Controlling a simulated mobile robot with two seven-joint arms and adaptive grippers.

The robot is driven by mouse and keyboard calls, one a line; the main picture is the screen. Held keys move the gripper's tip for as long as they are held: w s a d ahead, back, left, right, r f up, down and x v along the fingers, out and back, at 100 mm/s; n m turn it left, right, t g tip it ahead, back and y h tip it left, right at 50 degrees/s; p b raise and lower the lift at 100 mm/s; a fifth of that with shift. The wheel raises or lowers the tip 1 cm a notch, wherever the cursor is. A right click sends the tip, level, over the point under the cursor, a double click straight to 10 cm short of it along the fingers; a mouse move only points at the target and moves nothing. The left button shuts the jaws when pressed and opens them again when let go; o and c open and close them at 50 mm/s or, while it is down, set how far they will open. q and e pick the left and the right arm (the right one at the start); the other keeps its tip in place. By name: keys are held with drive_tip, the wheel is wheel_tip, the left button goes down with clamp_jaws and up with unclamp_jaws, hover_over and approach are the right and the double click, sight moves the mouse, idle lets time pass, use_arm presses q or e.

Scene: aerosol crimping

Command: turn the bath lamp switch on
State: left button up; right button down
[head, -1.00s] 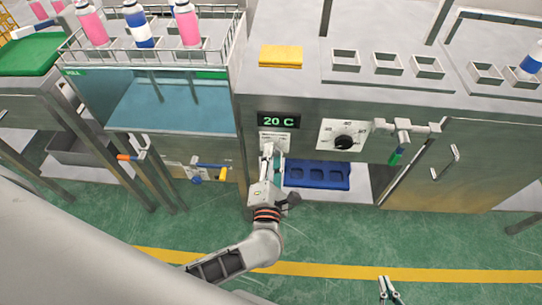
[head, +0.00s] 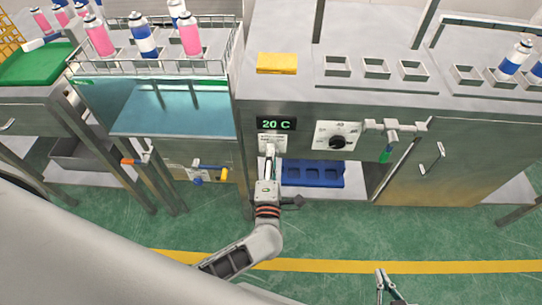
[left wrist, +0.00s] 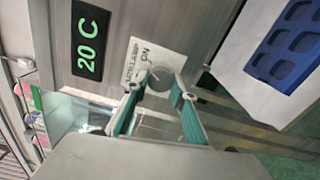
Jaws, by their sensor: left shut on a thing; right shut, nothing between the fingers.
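The bath lamp switch is a small round grey part on a pale plate (head: 272,138) under the green "20 C" display (head: 277,124). In the left wrist view the switch (left wrist: 160,79) sits between my left fingertips, next to a plate marked "ON" (left wrist: 140,60). My left gripper (head: 269,151) is shut on it, and its fingers also show in the wrist view (left wrist: 160,90). The fingers partly hide the switch in the head view, and its exact position cannot be told. My right gripper (head: 381,271) is shut and empty, low in front of the cabinet.
A glass-fronted water bath (head: 170,107) with cans in a rack stands to the left. A blue tray (head: 313,174) lies below. The green floor in front is open.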

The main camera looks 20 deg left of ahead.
use_arm(q)
drive_tip(key=o, duration=1.1)
drive_tip(key=v, duration=1.2)
